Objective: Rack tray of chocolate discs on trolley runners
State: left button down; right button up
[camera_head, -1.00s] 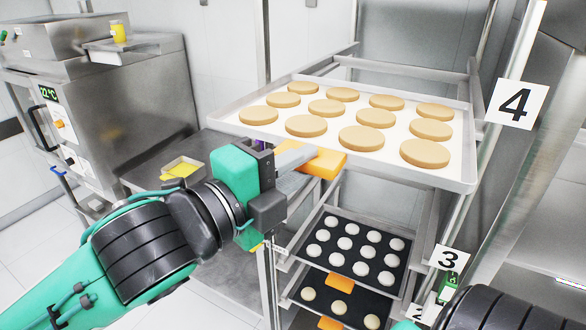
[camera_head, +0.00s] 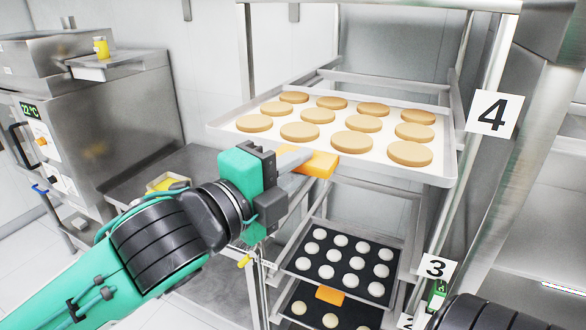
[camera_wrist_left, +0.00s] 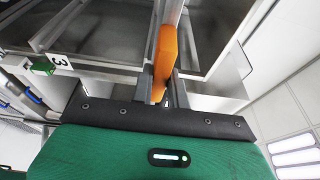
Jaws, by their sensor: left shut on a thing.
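A large pale tray (camera_head: 375,163) holds several light-brown round discs (camera_head: 360,144). It is high at the trolley's mouth, near the plate marked 4, and its near end juts out. An orange handle (camera_head: 318,163) sits on its near edge. My left gripper (camera_head: 297,160) is shut on this handle; in the left wrist view the handle (camera_wrist_left: 165,50) stands between the fingers, with the tray underside beside it. Whether the tray edges rest on the runners cannot be told. My right gripper is out of view; only a dark part of my right arm shows at lower right.
The metal trolley (camera_head: 430,215) has number plates 4 (camera_head: 494,112) and 3 (camera_head: 437,268). Below hangs a dark tray of white discs (camera_head: 325,273), with another dark tray (camera_head: 345,318) underneath. A steel bench with a yellow-filled tub (camera_head: 168,184) and an oven (camera_head: 100,130) stand left.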

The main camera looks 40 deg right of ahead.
aim_at(318, 140)
pick_arm(q)
jog(key=shift+w+d, duration=0.25)
jog(key=shift+d, duration=0.35)
jog(key=shift+w+d, duration=0.25)
jog(key=shift+d, duration=0.4)
jog(key=shift+w+d, duration=0.25)
jog(key=shift+d, duration=0.35)
jog(key=shift+r, duration=0.1)
jog(key=shift+w+d+p, duration=0.25)
jog(key=shift+d+p, duration=0.05)
jog(key=shift+d, duration=0.25)
jog(key=shift+w+d, duration=0.25)
jog(key=shift+d, duration=0.35)
jog(key=shift+w+d, duration=0.2)
jog(key=shift+d, duration=0.35)
jog(key=shift+w+d, duration=0.1)
jog(key=shift+d, duration=0.2)
jog(key=shift+w+d, duration=0.1)
